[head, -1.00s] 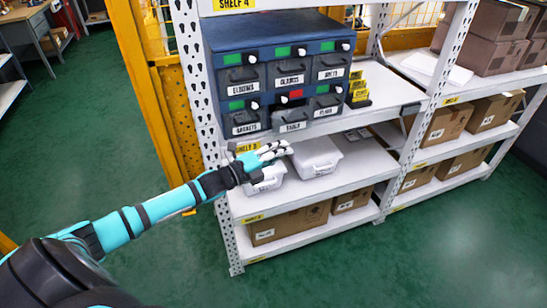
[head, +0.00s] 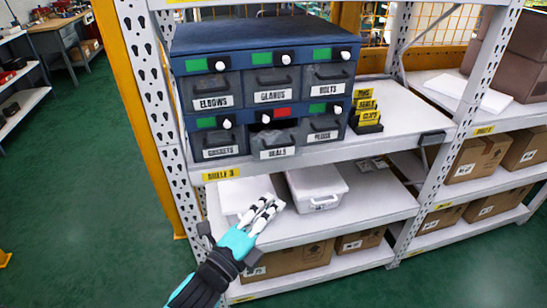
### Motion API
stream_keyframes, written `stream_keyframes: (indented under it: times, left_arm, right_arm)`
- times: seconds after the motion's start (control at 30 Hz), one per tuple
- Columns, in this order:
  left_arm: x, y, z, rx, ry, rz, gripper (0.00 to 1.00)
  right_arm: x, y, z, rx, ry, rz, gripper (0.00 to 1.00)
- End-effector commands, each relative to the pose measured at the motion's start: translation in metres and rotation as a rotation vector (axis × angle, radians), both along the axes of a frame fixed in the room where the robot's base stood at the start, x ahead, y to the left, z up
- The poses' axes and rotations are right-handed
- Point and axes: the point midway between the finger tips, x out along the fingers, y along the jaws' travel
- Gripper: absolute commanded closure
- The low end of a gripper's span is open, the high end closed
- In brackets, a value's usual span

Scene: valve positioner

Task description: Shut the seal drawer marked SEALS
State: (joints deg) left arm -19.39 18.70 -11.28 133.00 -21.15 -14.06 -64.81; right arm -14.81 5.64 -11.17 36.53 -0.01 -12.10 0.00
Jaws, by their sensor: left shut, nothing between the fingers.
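The drawer cabinet (head: 260,38) is dark blue and stands on the upper shelf, with two rows of grey drawers. The SEALS drawer (head: 275,143) is the middle one of the lower row. It sticks out past its neighbours, with a dark gap above its front, and a red tag (head: 282,113) is over it; the other drawers have green tags. My left gripper (head: 268,208) is shut and empty, below the SEALS drawer and apart from it, in front of the white bins on the lower shelf. My right gripper is not in view.
White lidded bins (head: 318,188) stand on the shelf below the cabinet. Yellow-labelled holders (head: 367,115) stand right of the cabinet. The shelf edge (head: 300,162) runs below the drawers, between a white upright (head: 150,85) and another at right.

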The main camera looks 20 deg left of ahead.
Motion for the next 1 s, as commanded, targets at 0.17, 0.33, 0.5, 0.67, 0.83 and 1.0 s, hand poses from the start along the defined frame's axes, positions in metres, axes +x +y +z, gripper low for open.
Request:
stream_keyframes:
  times: [0.17,0.33,0.5,0.67,0.83,1.0]
  left_arm:
    - [-0.003,0.004,0.007,-0.005,-0.007,0.045,1.00]
    - [0.019,-0.001,0.013,-0.007,-0.010,0.042,1.00]
    - [0.055,-0.009,0.017,-0.007,-0.009,0.042,1.00]
    - [0.088,-0.015,0.021,-0.007,-0.009,0.042,1.00]
    - [0.110,-0.003,0.025,-0.003,-0.007,0.042,1.00]
    - [0.121,0.004,0.027,-0.004,-0.006,0.039,1.00]
  right_arm:
    - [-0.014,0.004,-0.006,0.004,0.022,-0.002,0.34]
    - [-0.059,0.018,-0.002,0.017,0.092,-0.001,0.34]
    - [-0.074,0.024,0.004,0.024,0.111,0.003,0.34]
    - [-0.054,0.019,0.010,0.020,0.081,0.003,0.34]
    - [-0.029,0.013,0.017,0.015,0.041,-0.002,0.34]
    - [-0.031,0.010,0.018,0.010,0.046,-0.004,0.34]
